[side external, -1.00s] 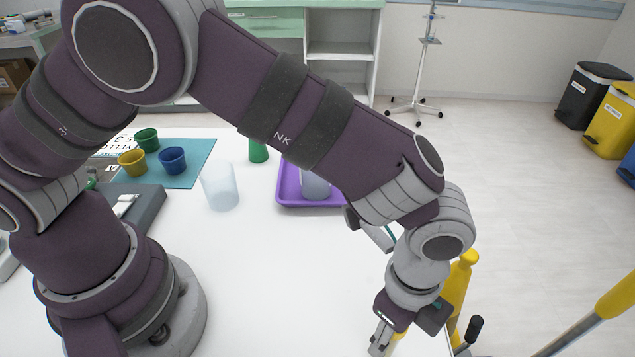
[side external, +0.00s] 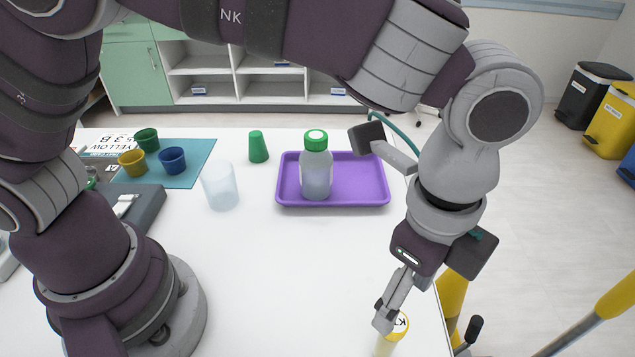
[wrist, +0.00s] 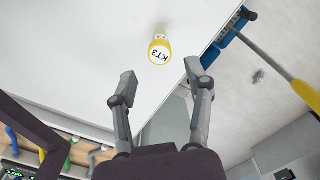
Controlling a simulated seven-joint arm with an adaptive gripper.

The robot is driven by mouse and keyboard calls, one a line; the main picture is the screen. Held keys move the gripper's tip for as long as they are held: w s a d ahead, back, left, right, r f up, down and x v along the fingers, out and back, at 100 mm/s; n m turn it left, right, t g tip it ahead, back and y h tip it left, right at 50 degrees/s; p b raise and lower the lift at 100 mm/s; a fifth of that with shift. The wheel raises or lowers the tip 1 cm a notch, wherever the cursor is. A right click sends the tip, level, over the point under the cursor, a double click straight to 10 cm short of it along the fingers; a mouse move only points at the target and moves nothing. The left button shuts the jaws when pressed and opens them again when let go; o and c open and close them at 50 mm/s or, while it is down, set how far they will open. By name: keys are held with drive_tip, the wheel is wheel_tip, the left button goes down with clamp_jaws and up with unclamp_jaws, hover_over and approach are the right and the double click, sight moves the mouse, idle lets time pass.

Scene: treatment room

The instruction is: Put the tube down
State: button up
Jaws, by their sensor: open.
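The tube (side external: 388,344) has a yellow cap with a white top marked KT3. It appears to stand upright on the white table near its right edge, its lower end cut off by the frame in the side view. In the wrist view the tube's cap (wrist: 160,53) faces the camera, beyond the fingertips and between their lines, with white table around it. My gripper (side external: 386,318) is just above the cap in the side view. In the wrist view my gripper (wrist: 164,84) has its two fingers wide apart, with nothing between them.
A purple tray (side external: 365,180) holds a green-capped bottle (side external: 316,170). Small coloured cups stand on a teal mat (side external: 200,165). The middle of the table (side external: 290,270) is clear.

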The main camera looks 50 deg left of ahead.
wheel_tip(320, 180, up, 4)
drive_tip(key=shift+a+f, duration=0.15)
drive_tip(key=shift+f, duration=0.1)
drive_tip(key=w+a+r+n+t+h, duration=0.1)
drive_tip(key=a+r+n, duration=0.2)
drive_tip(key=a, duration=0.2)
drive_tip(key=w+a+r+n+t, duration=0.1)
drive_tip(key=a+r+n, duration=0.1)
drive_tip(key=a+n, duration=0.25)
drive_tip(key=s+a+n+t+y, duration=0.1)
drive_tip(key=s+a+n+t, duration=0.2)
drive_tip(key=a+n, duration=0.7)
drive_tip(key=s+a, duration=0.2)
drive_tip(key=a, duration=0.2)
drive_tip(key=shift+s+f+t, duration=0.3)
drive_tip(key=shift+s, duration=0.05)
